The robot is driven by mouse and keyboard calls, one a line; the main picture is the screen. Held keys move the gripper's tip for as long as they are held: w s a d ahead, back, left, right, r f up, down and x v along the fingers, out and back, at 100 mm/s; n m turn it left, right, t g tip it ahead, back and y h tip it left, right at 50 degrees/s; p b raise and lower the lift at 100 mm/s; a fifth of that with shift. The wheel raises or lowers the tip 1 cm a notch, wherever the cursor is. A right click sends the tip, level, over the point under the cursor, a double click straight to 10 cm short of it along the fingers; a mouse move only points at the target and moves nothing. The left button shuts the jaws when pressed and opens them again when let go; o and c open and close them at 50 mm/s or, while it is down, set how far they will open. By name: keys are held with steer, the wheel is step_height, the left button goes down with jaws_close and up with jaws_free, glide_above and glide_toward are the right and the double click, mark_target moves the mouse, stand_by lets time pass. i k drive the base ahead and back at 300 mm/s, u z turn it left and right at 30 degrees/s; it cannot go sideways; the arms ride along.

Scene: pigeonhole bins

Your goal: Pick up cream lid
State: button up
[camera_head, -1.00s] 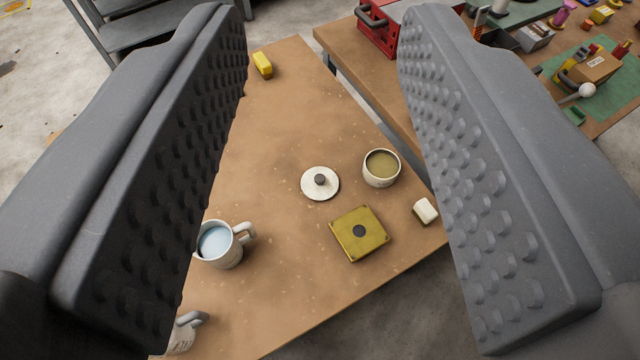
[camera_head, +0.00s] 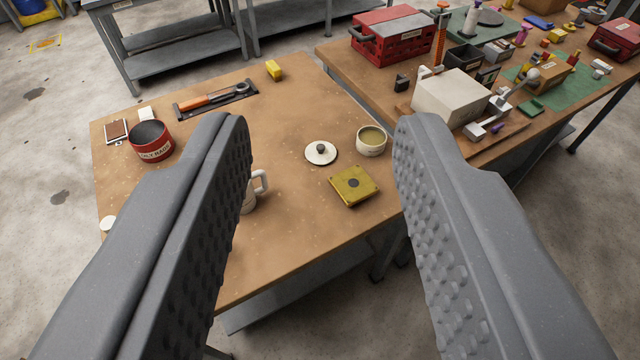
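The cream lid (camera_head: 321,153) is a round disc with a dark knob, lying flat on the brown table (camera_head: 290,215). It sits left of a cream cup (camera_head: 371,141) with a yellowish-green filling, and above a square olive-yellow box (camera_head: 353,186) with a dark dot on top. My gripper (camera_head: 320,130) is wide open and empty. Its two grey, studded fingers frame the lid from left and right in the picture. The lid looks well beyond the fingers and is not touched. A mug (camera_head: 258,187) is mostly hidden behind the left finger.
A red tin (camera_head: 151,142), a dark tray with an orange-handled tool (camera_head: 208,99) and a yellow block (camera_head: 273,70) are on the same table. A second bench at right holds a red toolbox (camera_head: 392,36) and a pale box (camera_head: 450,97). Table around the lid's left side is clear.

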mark_target(320, 152)
steer(key=z, duration=0.55)
steer(key=i, duration=1.2)
steer(key=u, duration=0.75)
steer(key=i, duration=0.6)
steer(key=u, duration=0.45)
